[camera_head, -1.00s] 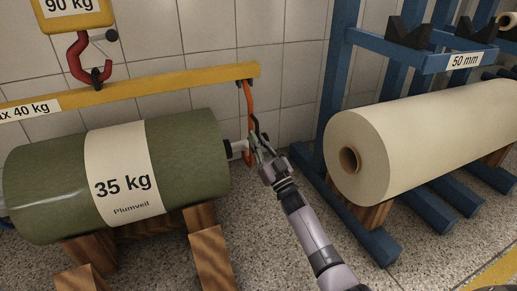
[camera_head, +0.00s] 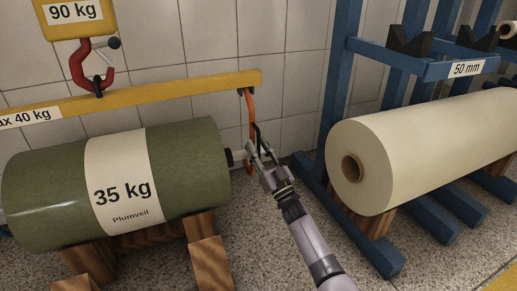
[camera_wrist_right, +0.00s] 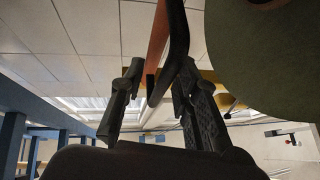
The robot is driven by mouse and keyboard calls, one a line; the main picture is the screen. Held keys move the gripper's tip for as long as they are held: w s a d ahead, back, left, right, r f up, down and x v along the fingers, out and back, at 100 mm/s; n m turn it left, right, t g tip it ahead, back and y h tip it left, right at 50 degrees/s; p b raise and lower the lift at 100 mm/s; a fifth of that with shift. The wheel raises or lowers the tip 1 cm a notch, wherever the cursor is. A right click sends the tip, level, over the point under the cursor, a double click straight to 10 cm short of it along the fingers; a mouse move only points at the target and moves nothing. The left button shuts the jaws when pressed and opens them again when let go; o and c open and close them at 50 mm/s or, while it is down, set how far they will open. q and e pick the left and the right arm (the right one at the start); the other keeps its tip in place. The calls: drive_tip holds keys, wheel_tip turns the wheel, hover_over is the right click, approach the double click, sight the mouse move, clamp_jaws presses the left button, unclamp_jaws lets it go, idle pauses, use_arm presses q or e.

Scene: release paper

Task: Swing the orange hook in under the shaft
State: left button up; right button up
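The orange hook (camera_head: 250,106) hangs from the right end of the yellow beam (camera_head: 160,92). Its lower part passes behind my right gripper (camera_head: 260,152). The shaft (camera_head: 238,157) is a short light stub with a dark collar at the right end of the green roll (camera_head: 185,170), just left of the hook. My right gripper is at the hook's lower part. In the wrist view its fingers (camera_wrist_right: 160,85) stand apart, with the orange strip (camera_wrist_right: 158,45) and a black piece (camera_wrist_right: 179,40) between them. Grip contact is unclear. My left gripper is out of view.
The green roll rests on wooden blocks (camera_head: 208,262). At right, a cream roll (camera_head: 430,140) lies by a blue rack (camera_head: 340,80). The tiled wall stands close behind the beam.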

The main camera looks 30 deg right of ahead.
drive_tip(key=a+v, duration=0.1)
drive_tip(key=v, duration=0.6)
drive_tip(key=shift+s+d, duration=0.2)
drive_tip(key=shift+d, duration=0.35)
drive_tip(key=shift+f, duration=0.2)
